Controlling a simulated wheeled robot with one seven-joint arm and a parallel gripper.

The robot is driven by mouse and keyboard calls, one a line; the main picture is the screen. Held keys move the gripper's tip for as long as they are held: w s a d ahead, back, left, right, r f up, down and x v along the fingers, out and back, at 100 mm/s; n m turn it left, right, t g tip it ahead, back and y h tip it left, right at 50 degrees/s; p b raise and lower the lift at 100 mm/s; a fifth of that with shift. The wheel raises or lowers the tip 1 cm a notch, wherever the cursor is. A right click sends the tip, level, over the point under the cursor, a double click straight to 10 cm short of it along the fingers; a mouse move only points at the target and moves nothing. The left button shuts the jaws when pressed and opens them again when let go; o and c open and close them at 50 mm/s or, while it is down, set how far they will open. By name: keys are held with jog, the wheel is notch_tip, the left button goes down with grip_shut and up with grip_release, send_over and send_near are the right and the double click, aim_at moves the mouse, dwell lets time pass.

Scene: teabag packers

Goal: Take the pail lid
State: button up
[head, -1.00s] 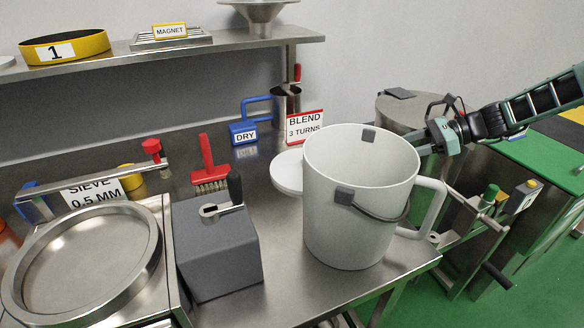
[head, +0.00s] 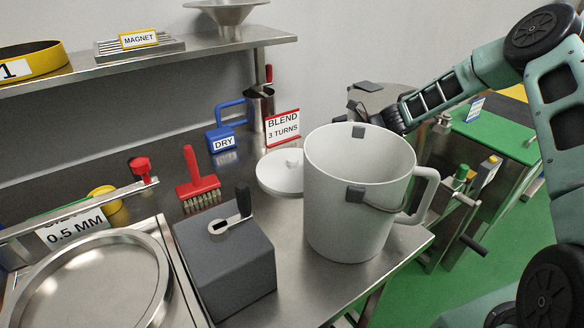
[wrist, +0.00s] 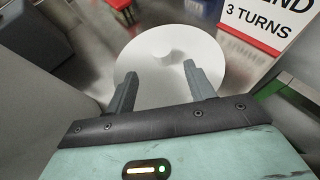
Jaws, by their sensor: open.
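The pail lid (head: 279,174) is a white round disc with a small knob, lying flat on the steel bench behind and left of the pail (head: 340,225). The pail stands upright with its top uncovered. In the wrist view the lid (wrist: 205,72) lies ahead of my gripper (wrist: 160,70). Its two fingers are apart with nothing between them, and they overlap the near part of the lid in the picture. The knob shows just beyond the fingertips. I cannot tell any contact. In the head view my arm reaches in behind the pail, whose rim partly hides the gripper end.
A BLEND sign (head: 283,127) stands just behind the lid. A red brush (head: 198,180) and a grey block with a black handle (head: 225,265) are to its left.

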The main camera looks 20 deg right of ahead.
aim_at(297, 159)
jog(key=p+x, duration=0.1)
jog(key=x, duration=0.6)
jog(key=shift+w+a+f+p, duration=0.2)
jog(key=shift+a+p, duration=0.05)
jog(key=shift+p, duration=0.05)
jog(key=c, duration=1.1)
